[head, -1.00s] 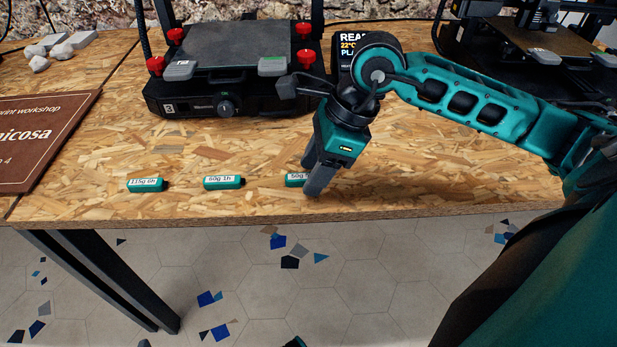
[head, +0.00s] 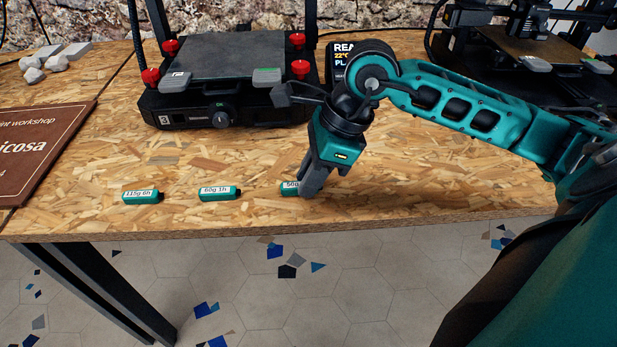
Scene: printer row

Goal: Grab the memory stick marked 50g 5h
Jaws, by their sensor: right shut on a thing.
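A green memory stick with a white label reading 50g (head: 289,188) lies near the front edge of the wooden table; the rest of its label is hidden behind my fingers. My right gripper (head: 309,190) points down and is shut on this stick's right part. The stick appears to be at table level. A second green stick labelled 60g 1h (head: 218,193) lies to its left. A third green stick labelled 115g 6h (head: 141,197) lies further left. My left gripper is not in view.
A black printer (head: 222,90) with red knobs stands behind the sticks. Another printer (head: 530,50) is at the back right, partly behind my arm. A brown sign (head: 40,150) lies at the left. Grey pieces (head: 52,58) lie at the back left. The table right of my gripper is clear.

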